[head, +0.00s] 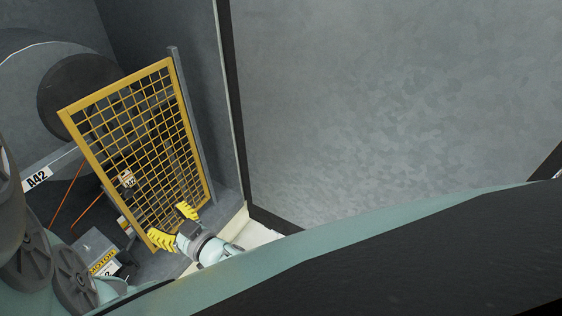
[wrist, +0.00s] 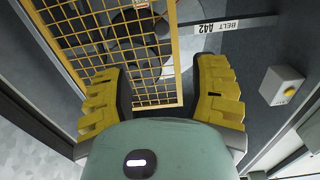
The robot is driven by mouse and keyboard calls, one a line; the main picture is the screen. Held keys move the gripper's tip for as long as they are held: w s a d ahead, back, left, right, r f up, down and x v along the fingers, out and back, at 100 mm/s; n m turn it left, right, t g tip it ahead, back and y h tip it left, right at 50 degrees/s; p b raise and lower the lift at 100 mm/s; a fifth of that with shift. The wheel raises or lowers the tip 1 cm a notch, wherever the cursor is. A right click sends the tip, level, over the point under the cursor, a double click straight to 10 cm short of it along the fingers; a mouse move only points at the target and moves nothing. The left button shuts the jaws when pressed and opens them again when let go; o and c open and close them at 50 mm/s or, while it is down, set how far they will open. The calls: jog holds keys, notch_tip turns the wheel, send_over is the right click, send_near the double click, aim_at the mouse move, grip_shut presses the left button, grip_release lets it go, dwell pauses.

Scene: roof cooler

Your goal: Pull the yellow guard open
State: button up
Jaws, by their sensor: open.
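The yellow guard (head: 133,150) is a framed mesh panel beside a grey upright post (head: 190,120) at its right in the head view. In the wrist view, the guard (wrist: 181,60) has its lower corner and outer edge between my open fingers. My gripper (head: 174,226) is at the guard's lower end in the head view. Its yellow fingers are spread wide in the wrist view (wrist: 158,72), with gaps to the guard's edge on the right. I cannot tell whether the left finger touches the mesh.
Behind the guard are a dark round wheel (head: 75,85) and a bar labelled A42 (head: 40,178). A large grey metal panel (head: 390,100) with a dark frame stands at right.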

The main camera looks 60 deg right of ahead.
aim_at(130, 194)
jog(key=w+b, duration=0.1)
jog(key=w, duration=0.4)
jog(key=w+b, duration=0.1)
jog(key=w, duration=0.3)
jog(key=w+b, duration=0.1)
jog(key=w, duration=0.4)
jog(key=shift+w+a, duration=0.35)
jog(key=shift+a, duration=0.05)
jog(key=shift+w+r, duration=0.1)
jog(key=shift+w, duration=0.25)
jog(key=shift+o, duration=0.4)
grip_shut()
